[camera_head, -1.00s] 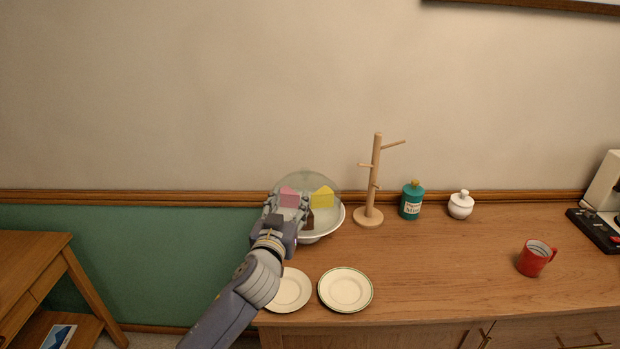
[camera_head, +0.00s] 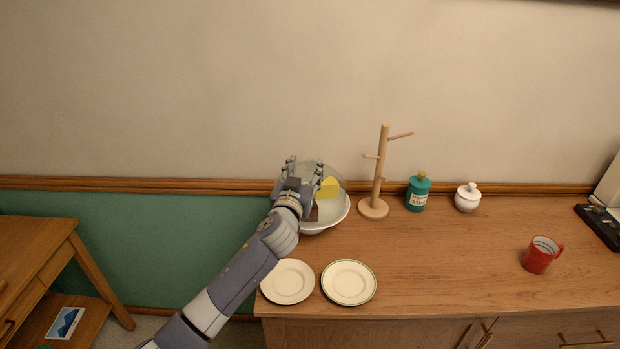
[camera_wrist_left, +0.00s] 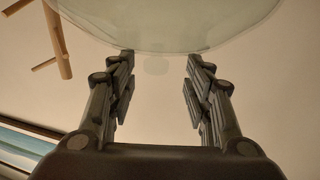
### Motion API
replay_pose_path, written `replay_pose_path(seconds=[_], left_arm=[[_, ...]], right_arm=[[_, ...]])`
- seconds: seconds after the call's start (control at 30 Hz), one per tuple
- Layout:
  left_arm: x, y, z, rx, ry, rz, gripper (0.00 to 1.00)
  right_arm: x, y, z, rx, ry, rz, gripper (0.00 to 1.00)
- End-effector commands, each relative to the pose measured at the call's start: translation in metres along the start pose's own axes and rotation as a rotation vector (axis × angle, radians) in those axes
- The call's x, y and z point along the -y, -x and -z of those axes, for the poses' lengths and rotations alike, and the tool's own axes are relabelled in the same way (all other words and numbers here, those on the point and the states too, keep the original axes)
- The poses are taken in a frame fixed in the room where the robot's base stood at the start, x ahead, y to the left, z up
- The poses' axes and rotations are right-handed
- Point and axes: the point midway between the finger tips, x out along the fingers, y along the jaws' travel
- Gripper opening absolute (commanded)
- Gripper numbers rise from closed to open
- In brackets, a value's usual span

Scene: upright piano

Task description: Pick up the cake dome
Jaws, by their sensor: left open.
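The clear cake dome (camera_head: 334,171) sits over the white dish (camera_head: 341,217) at the back left of the wooden cabinet top. A yellow cake slice (camera_head: 328,188) and a dark brown piece (camera_head: 314,212) show there. My left gripper (camera_head: 305,166) is open and overlaps the dome's left part in the head view. In the left wrist view, the dome's pale glass (camera_wrist_left: 170,25) fills the top, just past the open fingers (camera_wrist_left: 160,62). A faint round shape, perhaps the knob, shows between the fingertips. I cannot tell whether they touch the dome. The right gripper is not in view.
A wooden mug tree (camera_head: 379,175) stands right of the dish, followed by a green bottle (camera_head: 418,192) and a white lidded jar (camera_head: 467,197). Two plates (camera_head: 288,281) (camera_head: 349,283) lie in front. A red mug (camera_head: 540,255) stands at right. The cabinet's middle is clear.

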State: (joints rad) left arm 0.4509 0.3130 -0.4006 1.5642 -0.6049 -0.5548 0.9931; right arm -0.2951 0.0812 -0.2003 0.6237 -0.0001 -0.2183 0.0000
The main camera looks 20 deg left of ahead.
Motion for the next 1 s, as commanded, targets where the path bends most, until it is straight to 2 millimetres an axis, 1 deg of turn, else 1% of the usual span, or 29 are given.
replay_pose_path(seconds=[0.03, 0.1, 0.3, 0.5, 0.7, 0.73, 0.77, 0.8, 0.87, 0.9, 0.93, 1.0], left_arm=[[-0.002, -0.006, 0.003, 0.0, -0.001, 0.0, 0.46], [-0.003, -0.014, 0.003, 0.0, 0.0, 0.001, 0.46], [-0.004, -0.034, 0.001, -0.001, -0.001, 0.001, 0.46], [-0.004, -0.041, 0.0, 0.0, 0.0, 0.0, 0.46], [-0.004, -0.041, 0.0, 0.0, 0.0, 0.0, 0.46], [-0.004, -0.041, 0.0, 0.0, 0.0, 0.0, 0.42], [-0.004, -0.041, 0.0, 0.0, 0.0, 0.0, 0.35], [-0.004, -0.041, 0.0, 0.0, 0.0, 0.0, 0.26], [-0.004, -0.041, 0.0, 0.0, 0.0, 0.0, 0.12], [-0.004, -0.041, 0.0, 0.0, 0.0, 0.0, 0.03], [-0.004, -0.041, 0.0, 0.0, 0.0, 0.0, 0.0], [-0.004, -0.041, 0.0, 0.0, 0.0, 0.0, 0.0]], right_arm=[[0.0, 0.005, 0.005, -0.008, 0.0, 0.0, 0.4], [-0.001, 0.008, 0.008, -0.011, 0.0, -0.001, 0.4], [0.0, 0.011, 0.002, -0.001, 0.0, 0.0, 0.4], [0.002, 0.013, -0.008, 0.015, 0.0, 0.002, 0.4], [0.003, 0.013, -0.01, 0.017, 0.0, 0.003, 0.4], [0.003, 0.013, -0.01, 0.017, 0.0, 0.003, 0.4], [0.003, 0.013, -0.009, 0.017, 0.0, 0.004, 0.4], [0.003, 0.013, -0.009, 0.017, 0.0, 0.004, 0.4], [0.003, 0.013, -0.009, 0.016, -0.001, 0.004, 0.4], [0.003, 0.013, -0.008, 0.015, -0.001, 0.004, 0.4], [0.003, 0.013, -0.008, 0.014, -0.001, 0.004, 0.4], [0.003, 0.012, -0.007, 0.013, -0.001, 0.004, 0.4]])
